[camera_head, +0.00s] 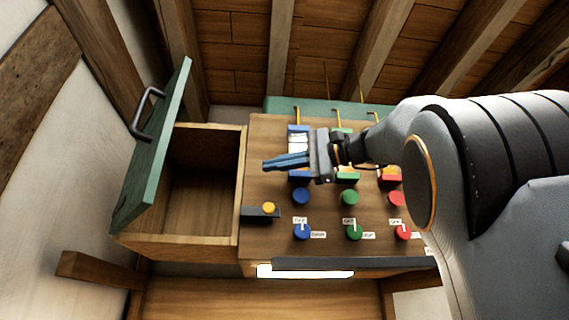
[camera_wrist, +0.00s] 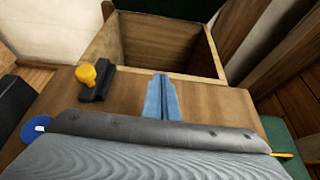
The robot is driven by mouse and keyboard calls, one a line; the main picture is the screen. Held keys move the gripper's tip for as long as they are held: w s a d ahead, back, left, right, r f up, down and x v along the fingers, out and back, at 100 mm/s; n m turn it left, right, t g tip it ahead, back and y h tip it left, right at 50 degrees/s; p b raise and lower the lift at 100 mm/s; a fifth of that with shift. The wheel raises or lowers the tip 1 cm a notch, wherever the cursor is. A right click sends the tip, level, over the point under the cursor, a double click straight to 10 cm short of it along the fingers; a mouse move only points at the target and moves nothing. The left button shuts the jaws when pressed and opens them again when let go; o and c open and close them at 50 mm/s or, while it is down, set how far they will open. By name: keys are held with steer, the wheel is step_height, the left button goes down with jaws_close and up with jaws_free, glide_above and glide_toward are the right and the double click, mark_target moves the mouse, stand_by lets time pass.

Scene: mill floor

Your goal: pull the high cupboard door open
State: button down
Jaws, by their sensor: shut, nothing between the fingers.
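The cupboard (camera_head: 240,185) is an open wooden box at the left of the panel, and its inside looks empty. Its green door (camera_head: 160,150) stands swung out to the left, wide of the opening, with a dark bar handle (camera_head: 146,112) on its outer face. My gripper (camera_head: 266,164) is shut and empty in front of the panel, its blue fingers pointing left toward the cupboard and apart from the door. In the wrist view the shut fingers (camera_wrist: 161,78) point at the cupboard's open box (camera_wrist: 205,72); the door is not seen there.
The wooden panel (camera_head: 270,135) carries blue, green and red knobs and small labels. A yellow knob on a dark base (camera_head: 268,208) sits at its left edge, also in the wrist view (camera_wrist: 88,74). A dark bar (camera_head: 313,264) runs along the panel's lower edge. A white wall is at left.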

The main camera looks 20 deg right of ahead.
steer(key=p+x, duration=0.2)
steer(key=x, duration=0.3)
steer(key=shift+w+a+r, duration=0.1)
steer(key=shift+a, duration=0.4)
steer(key=shift+w+a, duration=0.4)
steer(key=shift+w, duration=0.15)
